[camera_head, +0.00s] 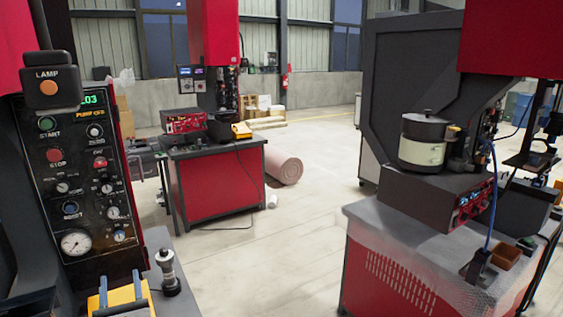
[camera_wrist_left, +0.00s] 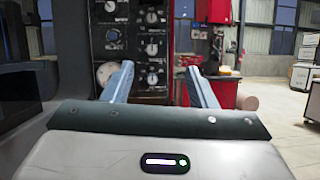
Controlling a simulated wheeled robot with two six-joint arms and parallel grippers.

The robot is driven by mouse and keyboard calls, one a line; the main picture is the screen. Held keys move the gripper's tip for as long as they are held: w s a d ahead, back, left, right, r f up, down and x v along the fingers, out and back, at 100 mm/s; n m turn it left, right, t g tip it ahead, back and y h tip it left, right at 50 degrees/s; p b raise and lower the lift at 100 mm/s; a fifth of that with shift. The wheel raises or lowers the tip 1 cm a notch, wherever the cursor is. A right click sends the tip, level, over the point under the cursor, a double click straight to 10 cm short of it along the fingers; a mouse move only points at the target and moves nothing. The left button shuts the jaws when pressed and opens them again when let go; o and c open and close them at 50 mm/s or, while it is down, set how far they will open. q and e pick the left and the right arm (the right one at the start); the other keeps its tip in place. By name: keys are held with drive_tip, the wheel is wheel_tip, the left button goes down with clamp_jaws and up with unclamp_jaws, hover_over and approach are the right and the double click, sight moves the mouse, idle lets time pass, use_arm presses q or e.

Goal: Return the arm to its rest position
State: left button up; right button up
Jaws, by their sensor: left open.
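My left gripper (camera_head: 120,282) shows at the bottom left of the head view, with its two pale blue fingers upright and apart. In the left wrist view its fingers (camera_wrist_left: 158,72) stand apart with nothing between them, pointing toward a control panel (camera_wrist_left: 150,45). The same dark panel (camera_head: 80,180), with buttons, knobs and a gauge, stands at the left of the head view. The rest of the left arm is out of view. My right gripper is in neither view.
A small metal fitting (camera_head: 168,272) stands just right of my left gripper. A bowl feeder (camera_head: 423,140) sits on a red machine bench (camera_head: 385,270) at the right. Another red workbench (camera_head: 218,185) stands farther back, beside a rolled mat (camera_head: 283,166). Open floor (camera_head: 275,235) lies between the benches.

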use_arm(q)
drive_tip(key=s+d+f+m+t+h, duration=0.2)
drive_tip(key=s+d+m+h, duration=0.2)
drive_tip(key=d+m+h, duration=1.1)
drive_tip(key=s+d+f+m+g+h, duration=0.2)
drive_tip(key=s+f+m+g, duration=0.5)
drive_tip(key=m, duration=0.8)
drive_tip(key=s+a+f+m+g+y, duration=0.4)
drive_tip(key=s+f+m+g, duration=0.25)
drive_tip(key=s, duration=0.45)
drive_tip(key=s+a+f+m+g+y, duration=0.45)
drive_tip(key=s+f, duration=0.25)
drive_tip(key=s, duration=0.3)
wheel_tip(320, 180, down, 31)
drive_tip(key=a+g, duration=0.2)
drive_tip(key=s+a+f, duration=0.1)
drive_tip(key=s+f, duration=1.7)
drive_tip(key=shift+s+a+f+g+h, duration=0.25)
drive_tip(key=shift+s+g+h, duration=0.1)
drive_tip(key=shift+g+h, duration=0.1)
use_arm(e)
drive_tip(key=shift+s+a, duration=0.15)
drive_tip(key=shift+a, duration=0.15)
